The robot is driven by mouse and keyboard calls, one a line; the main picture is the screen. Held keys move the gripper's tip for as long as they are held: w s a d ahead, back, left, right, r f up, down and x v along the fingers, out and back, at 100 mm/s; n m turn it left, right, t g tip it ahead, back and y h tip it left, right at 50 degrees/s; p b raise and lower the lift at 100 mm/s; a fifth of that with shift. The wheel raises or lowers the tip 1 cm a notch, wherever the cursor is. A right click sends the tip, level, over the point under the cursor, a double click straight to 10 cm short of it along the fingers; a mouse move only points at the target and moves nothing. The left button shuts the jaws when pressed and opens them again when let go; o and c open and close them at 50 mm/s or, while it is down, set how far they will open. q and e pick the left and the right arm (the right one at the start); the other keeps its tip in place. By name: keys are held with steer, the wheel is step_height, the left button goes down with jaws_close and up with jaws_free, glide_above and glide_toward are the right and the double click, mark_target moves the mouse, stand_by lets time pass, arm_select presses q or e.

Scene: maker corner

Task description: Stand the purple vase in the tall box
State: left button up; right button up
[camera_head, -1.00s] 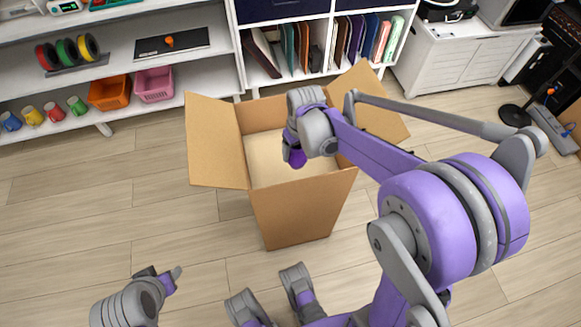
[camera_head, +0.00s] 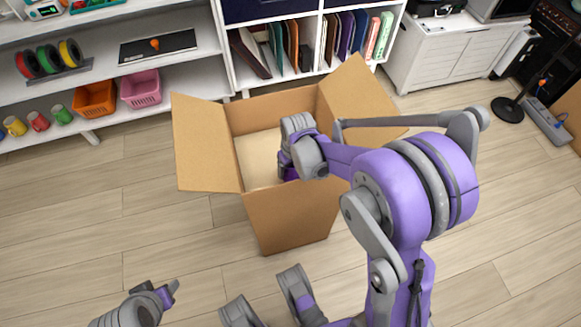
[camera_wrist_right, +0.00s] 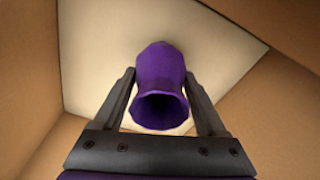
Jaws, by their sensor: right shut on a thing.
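The tall box (camera_head: 290,218) is an open brown cardboard box standing on the floor with flaps folded out. My right gripper (camera_head: 288,172) reaches down into its opening. In the right wrist view the purple vase (camera_wrist_right: 160,80) is between the two fingers of my right gripper (camera_wrist_right: 162,88), which is shut on it. The vase's flared mouth faces the camera, and the pale box bottom lies beyond it. I cannot tell whether its base touches the bottom. In the head view the arm hides most of the vase. My left gripper (camera_head: 160,292) is at the lower left, away from the box, with its fingers apart.
Behind the box stands a white shelf (camera_head: 110,105) with an orange bin (camera_head: 95,98), a pink bin (camera_head: 141,88), mugs and spools. Books (camera_head: 345,38) fill another shelf. A white cabinet (camera_head: 455,58) is at the back right. The floor left of the box is clear.

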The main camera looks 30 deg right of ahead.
steer(key=shift+f, duration=0.2)
steer(key=o, duration=1.3)
steer(key=shift+r, duration=0.1)
